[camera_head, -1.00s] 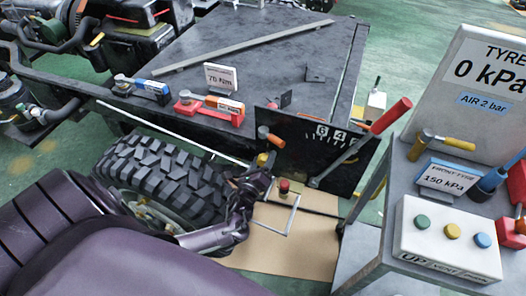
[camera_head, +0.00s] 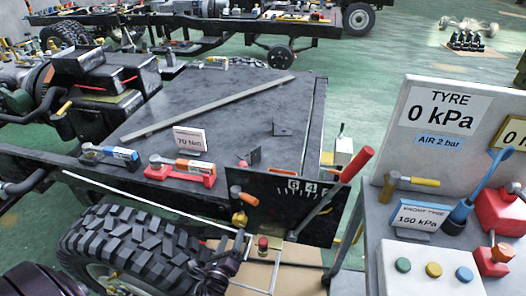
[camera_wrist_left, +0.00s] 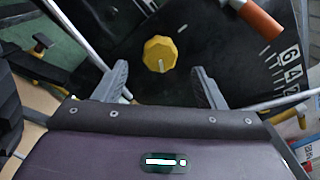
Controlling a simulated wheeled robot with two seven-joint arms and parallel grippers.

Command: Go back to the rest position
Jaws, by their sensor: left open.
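My left gripper (camera_head: 228,252) is low in the head view, right of the big black tyre (camera_head: 125,245) and below a yellow knob (camera_head: 239,218). In the left wrist view the gripper (camera_wrist_left: 160,75) is open and empty, its two fingers wide apart. The yellow knob (camera_wrist_left: 160,53) shows between and beyond the fingertips on a dark panel (camera_wrist_left: 215,45); I see no contact. My left arm is mostly cut off by the lower edge of the head view. My right gripper is out of view.
A panel with a red-handled lever (camera_head: 357,163) stands right of the gripper. A grey bench (camera_head: 352,283) at the right holds a button box (camera_head: 430,270) and a tyre-pressure board (camera_head: 455,125). A red-topped post (camera_head: 263,243) is close to the gripper.

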